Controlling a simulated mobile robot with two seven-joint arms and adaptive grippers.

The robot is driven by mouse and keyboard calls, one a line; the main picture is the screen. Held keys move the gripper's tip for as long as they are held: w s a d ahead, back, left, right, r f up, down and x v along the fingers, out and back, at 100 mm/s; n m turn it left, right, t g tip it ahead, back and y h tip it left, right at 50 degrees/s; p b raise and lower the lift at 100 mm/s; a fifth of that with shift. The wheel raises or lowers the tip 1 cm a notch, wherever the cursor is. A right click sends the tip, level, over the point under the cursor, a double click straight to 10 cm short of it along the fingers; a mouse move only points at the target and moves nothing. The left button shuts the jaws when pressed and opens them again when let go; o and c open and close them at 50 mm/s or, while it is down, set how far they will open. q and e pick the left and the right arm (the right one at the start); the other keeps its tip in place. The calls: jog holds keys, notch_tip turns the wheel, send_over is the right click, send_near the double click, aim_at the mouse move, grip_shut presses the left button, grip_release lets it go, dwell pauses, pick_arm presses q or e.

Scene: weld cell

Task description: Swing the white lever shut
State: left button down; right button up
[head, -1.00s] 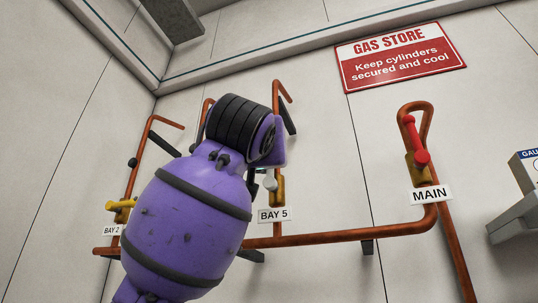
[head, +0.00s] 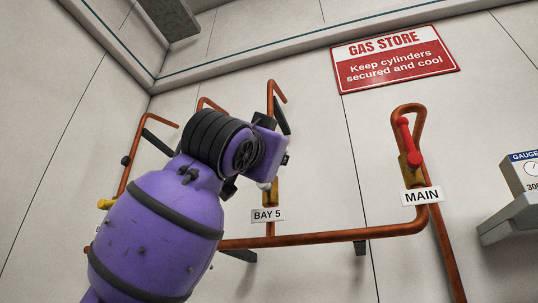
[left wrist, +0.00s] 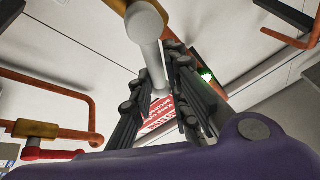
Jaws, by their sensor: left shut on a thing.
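The white lever (left wrist: 150,45) runs between the fingers of my left gripper (left wrist: 159,78) in the left wrist view, and the fingers are shut on it. In the head view only a small pale bit of the lever (head: 264,186) shows, at the brass valve (head: 271,194) above the BAY 5 label (head: 267,215). My purple left arm hides most of the lever and the fingers there. My right gripper is in neither view.
A red lever (head: 408,140) stands on the MAIN valve at the right. A yellow lever (head: 107,203) is at the left, partly behind my arm. Copper pipes (head: 330,238) run along the wall. A gauge box (head: 527,172) stands at the right edge.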

pick_arm(q)
notch_tip(320, 180, down, 5)
jog(key=d+m+g+h, duration=0.2)
jog(key=m+g+h, duration=0.3)
jog(key=m, duration=1.2)
jog(key=shift+s+d+f+g+h, duration=0.2)
jog(key=shift+s+d+g+h, duration=0.25)
jog(key=shift+g, duration=0.45)
jog(key=shift+w+f, duration=0.1)
jog(key=shift+f, duration=0.2)
jog(key=c, duration=1.9)
grip_release()
jog(key=shift+o, duration=0.7)
jog(key=shift+r, duration=0.15)
